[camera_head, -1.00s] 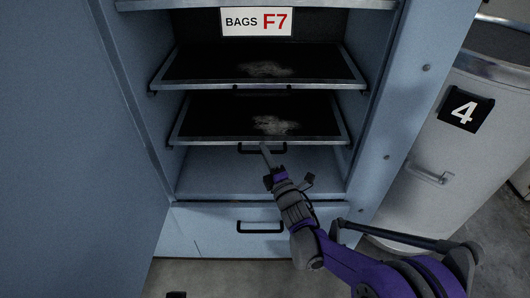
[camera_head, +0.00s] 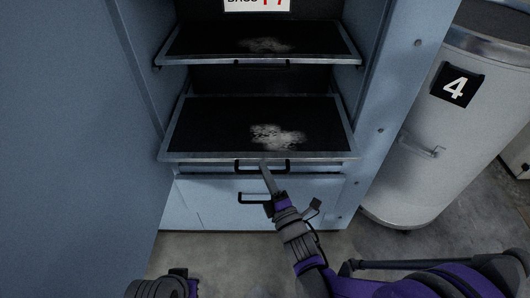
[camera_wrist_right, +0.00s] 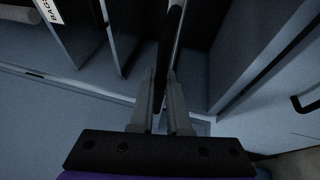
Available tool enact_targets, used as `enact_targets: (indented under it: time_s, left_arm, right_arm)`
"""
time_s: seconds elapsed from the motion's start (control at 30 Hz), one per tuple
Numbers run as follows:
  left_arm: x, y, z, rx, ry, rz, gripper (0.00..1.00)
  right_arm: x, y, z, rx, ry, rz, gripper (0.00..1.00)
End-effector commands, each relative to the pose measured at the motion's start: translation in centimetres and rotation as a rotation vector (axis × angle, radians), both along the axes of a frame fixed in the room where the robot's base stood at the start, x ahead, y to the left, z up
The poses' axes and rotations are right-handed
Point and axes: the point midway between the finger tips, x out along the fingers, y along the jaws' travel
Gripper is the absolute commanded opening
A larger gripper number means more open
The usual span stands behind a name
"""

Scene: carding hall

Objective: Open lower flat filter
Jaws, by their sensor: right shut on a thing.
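The lower flat filter (camera_head: 225,131) is a dark panel in a grey metal frame with a pale dust patch. It sticks out of the cabinet's front, over the lower drawer. My right gripper (camera_head: 266,170) is shut on its black handle (camera_head: 281,171) at the front edge. In the right wrist view, the two fingers (camera_wrist_right: 161,93) close around a dark bar, the handle (camera_wrist_right: 172,45). My left arm shows only as a dark and purple part at the bottom left of the head view; its gripper is out of sight.
The upper filter (camera_head: 215,42) sits above, inside the cabinet. A drawer front (camera_head: 210,198) with a black handle is below. The open cabinet door (camera_head: 70,120) fills the left side. A grey drum (camera_head: 400,165) marked 4 stands at right. Bare floor lies in front.

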Motion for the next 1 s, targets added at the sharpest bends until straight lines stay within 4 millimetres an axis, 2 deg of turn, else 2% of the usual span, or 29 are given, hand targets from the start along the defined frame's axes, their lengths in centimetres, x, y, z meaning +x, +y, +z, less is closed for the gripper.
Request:
enact_targets:
  time_s: [0.1,0.23,0.67,0.7,0.83,0.87,1.0]
  left_arm:
    - [0.0,0.0,0.1,0.0,0.0,0.0,0.0]
    - [0.0,0.0,0.1,0.0,0.0,0.0,0.0]
    - [0.0,0.0,0.1,0.0,0.0,0.0,0.0]
    - [0.0,0.0,0.1,0.0,0.0,0.0,0.0]
    - [0.0,0.0,0.1,0.0,0.0,0.0,0.0]
    - [0.0,0.0,0.1,0.0,0.0,0.0,0.0]
    - [0.0,0.0,0.1,0.0,0.0,0.0,0.0]
  right_arm:
    - [-2.0,0.0,0.0,0.001,0.0,0.001,0.0]
    - [-3.1,0.0,0.0,0.0,0.0,0.0,0.0]
    - [-3.5,0.0,0.0,0.0,0.0,0.0,0.0]
    - [-3.5,0.0,0.0,0.0,0.0,0.0,0.18]
    - [-3.5,0.0,0.0,0.0,0.0,0.0,0.42]
    - [-3.5,0.0,0.0,0.0,0.0,0.0,0.45]
    - [-3.5,0.0,0.0,0.0,0.0,0.0,0.45]
